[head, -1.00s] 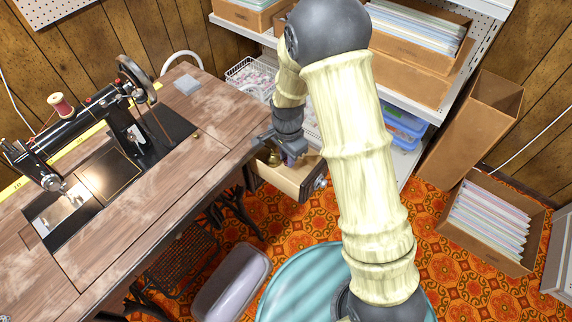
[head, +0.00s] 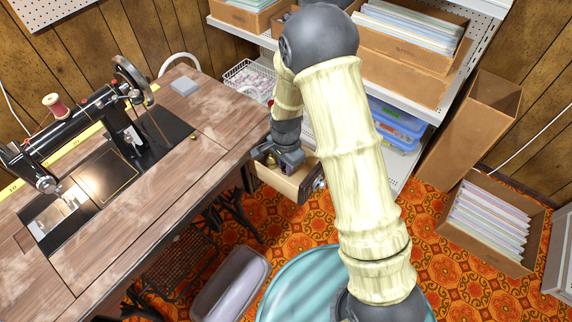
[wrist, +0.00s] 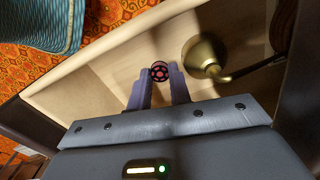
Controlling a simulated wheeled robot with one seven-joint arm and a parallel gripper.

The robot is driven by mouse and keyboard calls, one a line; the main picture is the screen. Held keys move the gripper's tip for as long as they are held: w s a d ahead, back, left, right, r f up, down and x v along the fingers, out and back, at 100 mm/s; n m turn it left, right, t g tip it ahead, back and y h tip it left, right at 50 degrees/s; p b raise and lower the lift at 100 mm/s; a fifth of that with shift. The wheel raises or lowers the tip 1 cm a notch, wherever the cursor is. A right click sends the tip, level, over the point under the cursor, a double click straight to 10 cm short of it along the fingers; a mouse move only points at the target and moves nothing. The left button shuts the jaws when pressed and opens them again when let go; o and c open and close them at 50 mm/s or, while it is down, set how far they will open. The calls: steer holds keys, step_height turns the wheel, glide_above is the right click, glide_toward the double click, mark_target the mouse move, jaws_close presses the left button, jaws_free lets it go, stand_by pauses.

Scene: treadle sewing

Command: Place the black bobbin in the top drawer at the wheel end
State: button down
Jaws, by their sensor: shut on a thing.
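The black bobbin (wrist: 160,71) is held between the fingertips of my gripper (wrist: 160,78) in the wrist view; its round end shows reddish holes. My gripper (head: 272,158) is over the pulled-out wooden drawer (head: 292,190) at the right end of the sewing table, the wheel end. In the wrist view, the bobbin is over the pale inside of this drawer (wrist: 110,75). I cannot tell how far it is above the drawer floor. The bobbin is too small to make out in the head view.
A brass oil can-like object (wrist: 203,56) with a thin spout lies in the drawer, just right of the bobbin. The sewing machine (head: 85,135) stands on the wooden table (head: 160,190). A grey bin (head: 230,285) stands on the floor below.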

steer(key=c, duration=1.6)
jaws_free()
steer(key=shift+o, duration=0.2)
step_height(320, 180, up, 12)
steer(key=p, duration=0.2)
steer(key=shift+p, duration=0.4)
steer(key=shift+r, duration=0.1)
steer(key=s+d+r+n+t, duration=0.1)
steer(key=s+d+r+n, duration=0.3)
steer(key=s+d+n, duration=0.1)
steer(key=s+d+r+n+t, duration=0.1)
steer(key=s+d+r+n, duration=0.3)
steer(key=s+d, duration=0.4)
steer(key=shift+d+r+n+t, duration=0.2)
steer(key=shift+d+n+t, duration=0.1)
steer(key=shift+d+n, duration=0.25)
